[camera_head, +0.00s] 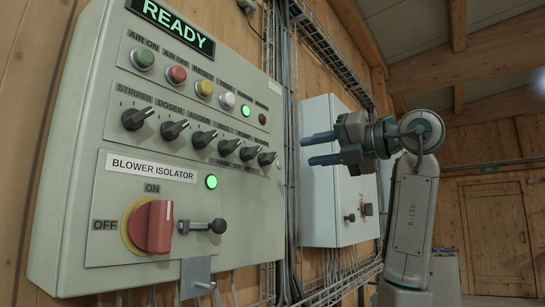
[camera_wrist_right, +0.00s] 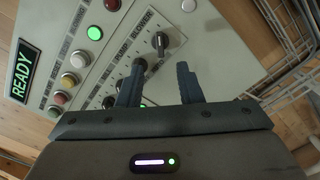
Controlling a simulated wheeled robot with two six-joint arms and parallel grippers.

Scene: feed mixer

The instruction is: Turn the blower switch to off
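The blower switch (camera_head: 267,158) is a small black lever knob at the right end of a row of similar knobs on the grey control panel (camera_head: 100,200). In the right wrist view, the blower switch (camera_wrist_right: 160,43) sits under the BLOWER label, just beyond the fingertips, with its lever nearly in line with the fingers. My right gripper (camera_head: 305,151) is open and empty, fingers pointing left toward the panel. In the right wrist view, the right gripper (camera_wrist_right: 160,64) has its fingers apart with nothing between them. My left gripper is not in view.
The pump switch (camera_head: 249,154) is close beside the blower switch. A red isolator switch (camera_head: 151,226) and a black lever (camera_head: 204,226) are lower on the panel. A second grey cabinet (camera_head: 325,200) stands behind the right gripper, past cables and wire trays.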

